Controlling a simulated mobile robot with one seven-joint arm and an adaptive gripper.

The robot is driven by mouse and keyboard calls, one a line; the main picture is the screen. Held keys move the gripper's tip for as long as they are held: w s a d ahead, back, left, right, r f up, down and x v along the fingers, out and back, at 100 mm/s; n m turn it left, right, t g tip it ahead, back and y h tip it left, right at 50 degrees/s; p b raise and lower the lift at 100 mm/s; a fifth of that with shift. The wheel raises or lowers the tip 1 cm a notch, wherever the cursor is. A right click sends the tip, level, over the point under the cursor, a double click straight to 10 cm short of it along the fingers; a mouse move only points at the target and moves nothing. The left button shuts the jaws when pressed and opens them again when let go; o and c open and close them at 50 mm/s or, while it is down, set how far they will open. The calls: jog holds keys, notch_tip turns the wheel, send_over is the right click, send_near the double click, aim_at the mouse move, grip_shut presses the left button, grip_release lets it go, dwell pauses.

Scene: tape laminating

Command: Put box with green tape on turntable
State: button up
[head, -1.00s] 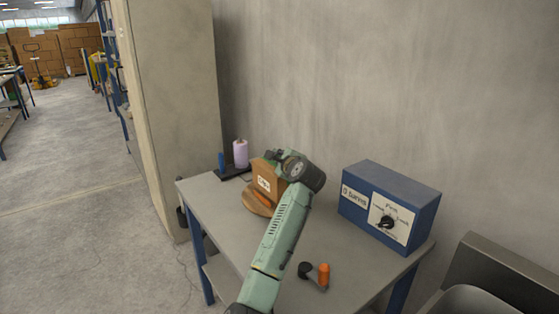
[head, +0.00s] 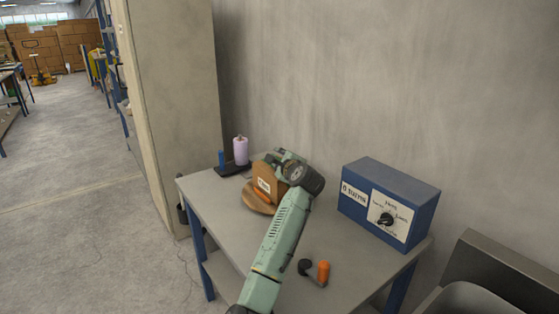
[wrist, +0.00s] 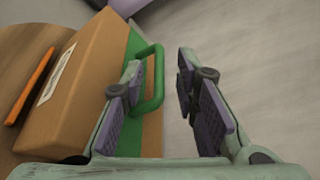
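A brown cardboard box (head: 265,183) with a white label stands over the round wooden turntable (head: 250,203) on the grey table. In the wrist view the box (wrist: 85,80) is at left, overlapping the wooden disc (wrist: 20,50). A green strip and a green loop (wrist: 157,80) are on its right side. My gripper (wrist: 160,70) is open. Its left finger is at the loop, beside the box, and its right finger stands apart to the right, with nothing between it and the loop. I cannot tell whether the left finger touches the box. The box's underside is hidden.
An orange strip (wrist: 32,85) lies on the disc beside the box. A lilac roll (head: 240,150) stands behind it. A blue control box (head: 390,203) is at right. An orange-handled tool (head: 322,272) lies near the table's front. A concrete wall closes the back.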

jog(key=shift+r, duration=0.1)
jog(key=b+v, duration=0.3)
jog(key=v, duration=0.9)
jog(key=shift+r, duration=0.1)
